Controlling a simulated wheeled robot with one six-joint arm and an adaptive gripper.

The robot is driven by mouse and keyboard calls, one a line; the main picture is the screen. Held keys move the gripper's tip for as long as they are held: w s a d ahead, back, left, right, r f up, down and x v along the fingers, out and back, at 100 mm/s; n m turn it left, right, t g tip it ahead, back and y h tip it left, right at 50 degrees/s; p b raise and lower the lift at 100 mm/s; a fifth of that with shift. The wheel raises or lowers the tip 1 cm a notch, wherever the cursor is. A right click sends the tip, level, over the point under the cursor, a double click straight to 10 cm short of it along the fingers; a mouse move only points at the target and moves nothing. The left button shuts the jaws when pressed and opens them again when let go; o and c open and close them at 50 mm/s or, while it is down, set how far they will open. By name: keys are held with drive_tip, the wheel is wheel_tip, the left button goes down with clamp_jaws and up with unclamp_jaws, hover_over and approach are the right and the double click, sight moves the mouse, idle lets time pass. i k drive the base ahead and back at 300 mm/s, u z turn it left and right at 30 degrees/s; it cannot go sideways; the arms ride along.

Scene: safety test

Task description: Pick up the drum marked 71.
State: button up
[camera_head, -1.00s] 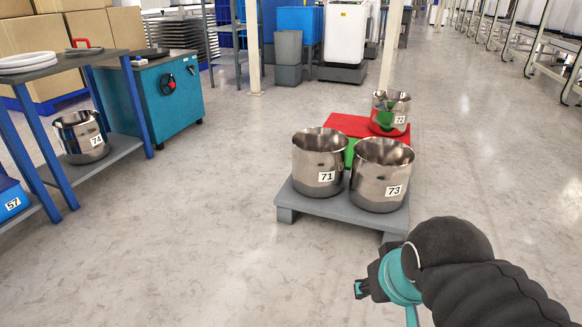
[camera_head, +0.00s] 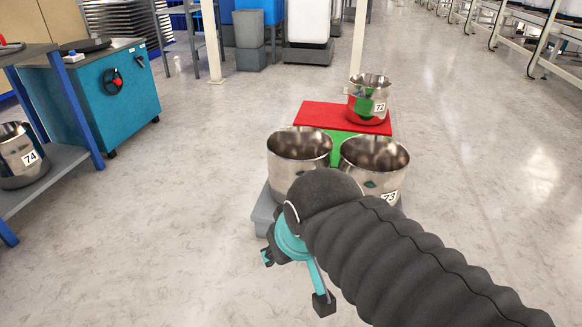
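The steel drum (camera_head: 290,170) marked 71 in the earlier frame stands upright on a low grey platform (camera_head: 263,215); its label is now hidden behind my arm. The drum marked 73 (camera_head: 375,165) stands just right of it, with its lower part partly covered by my arm. My gripper (camera_head: 294,282) is in front of the platform, overlapping its front part in the picture. One teal finger with a dark tip points down, and a smaller part shows at the left. I see nothing held, but the opening between the fingers is not clear.
Drum 74 (camera_head: 20,160) is on a shelf (camera_head: 50,175) at the left. A teal cabinet (camera_head: 115,95) stands behind it. The floor left and right of the platform is open.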

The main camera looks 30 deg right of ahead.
sight(293, 151)
drive_tip(key=z, duration=0.4)
drive_tip(key=i, duration=0.75)
drive_tip(key=z, duration=1)
drive_tip(key=i, duration=0.35)
drive_tip(key=z, duration=0.3)
